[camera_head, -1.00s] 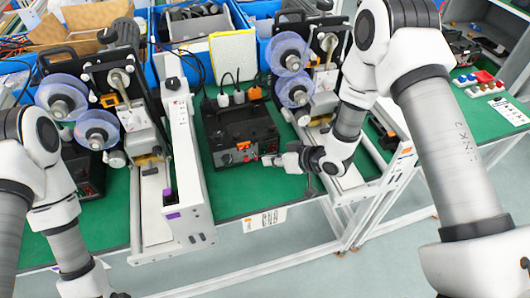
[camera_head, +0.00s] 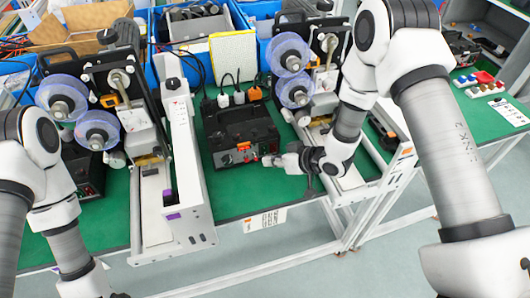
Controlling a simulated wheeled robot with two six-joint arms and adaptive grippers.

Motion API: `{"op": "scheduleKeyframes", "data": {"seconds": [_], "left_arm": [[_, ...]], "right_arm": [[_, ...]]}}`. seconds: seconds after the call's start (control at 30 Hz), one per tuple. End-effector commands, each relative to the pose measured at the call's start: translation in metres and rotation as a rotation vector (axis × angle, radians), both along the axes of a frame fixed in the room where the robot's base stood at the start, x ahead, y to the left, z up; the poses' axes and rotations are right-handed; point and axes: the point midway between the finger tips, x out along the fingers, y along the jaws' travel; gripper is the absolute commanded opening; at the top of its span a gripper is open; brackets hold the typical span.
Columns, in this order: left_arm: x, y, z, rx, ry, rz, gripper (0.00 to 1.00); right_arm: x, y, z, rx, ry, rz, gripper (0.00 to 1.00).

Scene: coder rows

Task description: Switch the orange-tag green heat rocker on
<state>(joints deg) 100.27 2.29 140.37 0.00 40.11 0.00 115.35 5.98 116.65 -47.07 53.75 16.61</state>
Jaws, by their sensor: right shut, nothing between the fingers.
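A black control box (camera_head: 240,128) stands on the green bench mat in the middle of the head view. An orange tag (camera_head: 243,146) is on its front panel, with small knobs and a red spot beside it. The green heat rocker is too small to make out, and its position cannot be told. My right gripper (camera_head: 267,160) is shut and empty, with its tips close to the right part of the front panel. I cannot tell whether they touch it. My left arm comes in at the lower left; its fingers are outside the frame.
White and orange plugs (camera_head: 239,97) with cables stand behind the box top. Reel machines with clear blue discs (camera_head: 98,130) flank the box. A white upright rail (camera_head: 184,150) stands to its left. The green mat (camera_head: 237,193) in front of the box is clear.

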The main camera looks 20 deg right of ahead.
Motion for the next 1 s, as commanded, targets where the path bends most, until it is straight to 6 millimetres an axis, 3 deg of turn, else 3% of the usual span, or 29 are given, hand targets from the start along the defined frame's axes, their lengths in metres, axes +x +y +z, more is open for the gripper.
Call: {"op": "scheduleKeyframes", "data": {"seconds": [1.0], "left_arm": [[0.0,0.0,0.0,0.0,0.0,0.0,0.51]], "right_arm": [[0.01,0.0,-0.002,0.0,0.0,0.0,0.0]]}}
